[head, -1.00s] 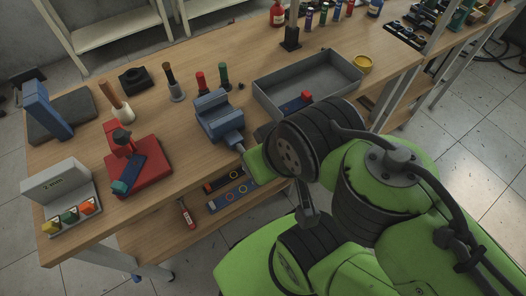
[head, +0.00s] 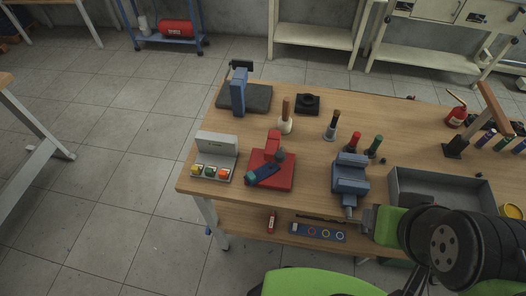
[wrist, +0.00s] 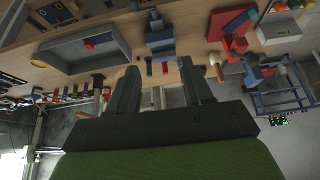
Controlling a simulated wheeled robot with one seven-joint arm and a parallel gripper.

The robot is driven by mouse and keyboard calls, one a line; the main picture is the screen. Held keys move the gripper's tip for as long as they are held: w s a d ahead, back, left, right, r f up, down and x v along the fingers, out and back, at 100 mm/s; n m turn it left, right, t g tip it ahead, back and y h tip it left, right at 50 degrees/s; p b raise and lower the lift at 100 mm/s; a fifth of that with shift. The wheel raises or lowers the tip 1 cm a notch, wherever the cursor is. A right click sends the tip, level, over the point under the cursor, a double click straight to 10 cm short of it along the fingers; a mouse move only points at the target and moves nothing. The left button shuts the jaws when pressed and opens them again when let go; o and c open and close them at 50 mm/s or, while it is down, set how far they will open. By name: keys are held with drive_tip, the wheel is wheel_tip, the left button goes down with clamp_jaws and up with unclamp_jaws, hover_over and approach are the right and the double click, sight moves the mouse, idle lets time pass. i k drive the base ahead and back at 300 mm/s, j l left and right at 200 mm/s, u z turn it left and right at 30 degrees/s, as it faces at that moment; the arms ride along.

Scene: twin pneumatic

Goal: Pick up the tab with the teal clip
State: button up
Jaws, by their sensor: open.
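The tab with the teal clip (head: 265,172) is dark blue with a teal end. It lies tilted on the red fixture (head: 284,183) near the table's front left. In the wrist view the tab (wrist: 239,20) shows at the upper right on the red fixture (wrist: 220,32). My gripper (wrist: 160,90) is open, with nothing between its fingers, and is well apart from the tab. In the head view my arm is at the lower right, in front of the table, and the fingertips are not clear.
A blue vise (head: 350,176) stands right of the red fixture. A grey tray (head: 398,184) is farther right; the wrist view shows a blue tab with a red clip (wrist: 88,44) in it. A grey button box (head: 217,144) is at left. Upright handles stand behind.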

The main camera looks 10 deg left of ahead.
sight(252, 179)
drive_tip(key=k+j+u, duration=0.1)
drive_tip(key=u, duration=0.35)
drive_tip(key=k+j+u, duration=0.1)
drive_tip(key=u, duration=0.35)
drive_tip(key=j+u, duration=0.2)
drive_tip(key=u, duration=0.25)
drive_tip(key=k+j+u, duration=0.1)
drive_tip(key=u, duration=0.35)
drive_tip(key=j+u, duration=0.25)
drive_tip(key=u, duration=0.25)
